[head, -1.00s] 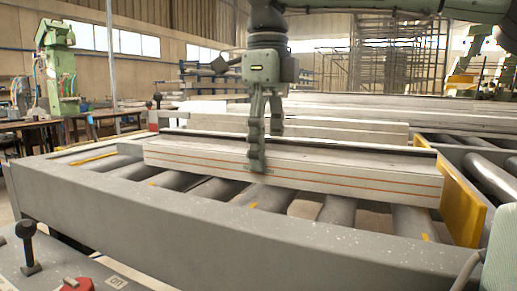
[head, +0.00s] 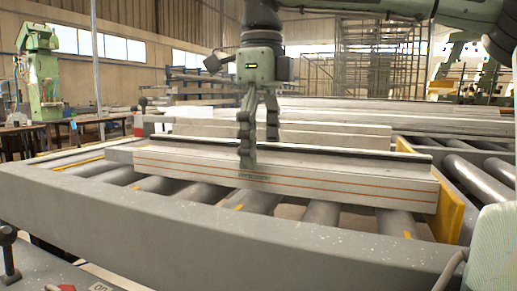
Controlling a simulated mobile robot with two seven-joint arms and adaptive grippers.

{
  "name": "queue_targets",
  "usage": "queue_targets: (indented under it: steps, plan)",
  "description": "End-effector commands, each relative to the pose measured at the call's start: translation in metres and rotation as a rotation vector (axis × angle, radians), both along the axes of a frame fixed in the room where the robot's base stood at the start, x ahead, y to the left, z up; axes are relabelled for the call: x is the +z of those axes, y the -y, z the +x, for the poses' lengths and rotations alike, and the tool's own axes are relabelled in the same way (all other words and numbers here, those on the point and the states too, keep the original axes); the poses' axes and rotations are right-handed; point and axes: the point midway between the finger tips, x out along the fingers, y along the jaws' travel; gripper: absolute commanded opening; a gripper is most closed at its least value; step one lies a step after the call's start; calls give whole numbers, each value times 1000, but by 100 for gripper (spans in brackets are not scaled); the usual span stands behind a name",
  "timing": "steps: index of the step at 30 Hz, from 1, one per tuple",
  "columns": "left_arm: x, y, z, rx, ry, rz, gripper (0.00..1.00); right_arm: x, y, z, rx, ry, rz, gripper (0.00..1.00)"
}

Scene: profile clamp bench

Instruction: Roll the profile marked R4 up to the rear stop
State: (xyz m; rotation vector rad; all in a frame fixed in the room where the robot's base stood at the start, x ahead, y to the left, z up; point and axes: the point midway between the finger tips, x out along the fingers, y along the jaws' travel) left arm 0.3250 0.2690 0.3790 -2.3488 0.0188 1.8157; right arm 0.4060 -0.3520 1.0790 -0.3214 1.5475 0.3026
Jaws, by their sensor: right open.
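The front profile (head: 340,190) is a long pale beam with thin orange lines along its front face. It lies across the rollers of the bench. A small mark on its front face, just below the fingertip, is too small to read. My right gripper (head: 259,148) hangs down over the middle of this profile with its fingers apart. The nearer finger is in front of the face; the farther finger's tip is hidden behind the profile's top. I cannot tell if either touches. A yellow plate (head: 450,215) stands at the profile's right end. I cannot identify the rear stop. My left gripper is out of view.
Bare rollers (head: 350,217) show in front of the profile. A grey frame beam (head: 180,228) runs along the near side. More pale beams (head: 330,135) lie behind. A bench with a black knob (head: 8,238) is at the lower left.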

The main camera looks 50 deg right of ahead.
Motion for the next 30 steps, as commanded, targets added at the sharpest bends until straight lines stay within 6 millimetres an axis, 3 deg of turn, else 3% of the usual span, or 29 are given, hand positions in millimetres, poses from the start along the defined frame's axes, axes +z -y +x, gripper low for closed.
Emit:
queue_targets:
  steps: [15,30]
  plan:
    - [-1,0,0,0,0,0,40,71,-9,-2,0,4,-10,84]
    - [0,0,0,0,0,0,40,81,-11,-2,1,4,-11,84]
